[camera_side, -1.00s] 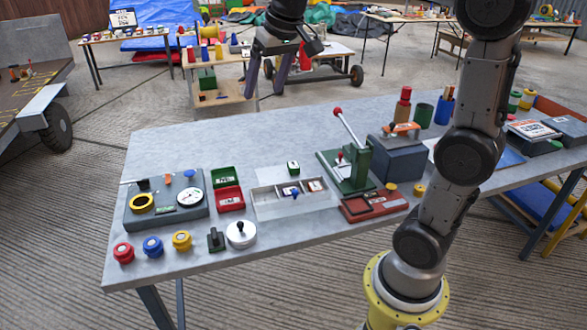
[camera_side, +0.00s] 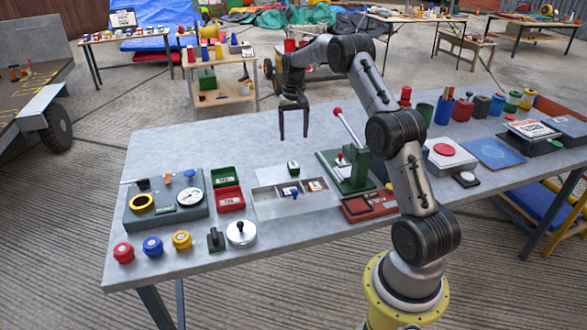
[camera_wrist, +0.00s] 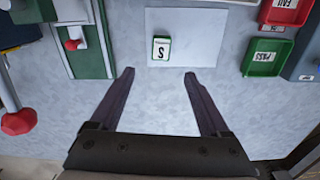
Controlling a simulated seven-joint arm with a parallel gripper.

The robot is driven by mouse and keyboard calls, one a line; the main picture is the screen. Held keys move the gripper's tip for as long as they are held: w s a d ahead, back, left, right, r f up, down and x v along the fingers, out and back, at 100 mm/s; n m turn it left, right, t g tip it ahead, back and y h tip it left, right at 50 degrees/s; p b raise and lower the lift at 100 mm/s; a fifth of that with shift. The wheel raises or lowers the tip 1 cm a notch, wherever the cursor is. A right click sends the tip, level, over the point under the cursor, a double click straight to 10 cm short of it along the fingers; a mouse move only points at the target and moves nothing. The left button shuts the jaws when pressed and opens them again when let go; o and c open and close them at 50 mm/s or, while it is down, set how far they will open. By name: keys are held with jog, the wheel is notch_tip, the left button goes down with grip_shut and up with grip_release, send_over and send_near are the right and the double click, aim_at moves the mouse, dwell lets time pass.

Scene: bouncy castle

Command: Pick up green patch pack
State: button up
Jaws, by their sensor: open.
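The green patch pack (camera_side: 293,167) is a small green block with a white top. In the side view it lies on the grey table behind the compartment tray. In the wrist view the pack (camera_wrist: 161,50) sits on a pale rectangle, with an "S" on its label. My gripper (camera_side: 293,136) points down above the table, over the area of the pack and apart from it. In the wrist view my gripper (camera_wrist: 159,73) is open and empty, its two fingers spread, with the pack just beyond the gap between the tips.
A green lever press (camera_side: 345,172) with a red-knobbed upright handle stands to the right of the pack. A green PASS bin (camera_side: 224,177) and a red FAIL bin (camera_side: 230,200) are to the left. The compartment tray (camera_side: 266,208) is in front. Bare table lies behind the pack.

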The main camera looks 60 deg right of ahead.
send_over(294, 165)
jog(key=f, duration=0.6)
jog(key=shift+w+d+f, duration=0.2)
jog(key=shift+d+f, duration=0.05)
jog(key=shift+s+a+f, duration=0.1)
jog(key=shift+f, duration=1.25)
jog(key=shift+a+f, duration=0.1)
jog(key=shift+f, duration=1.2)
grip_shut()
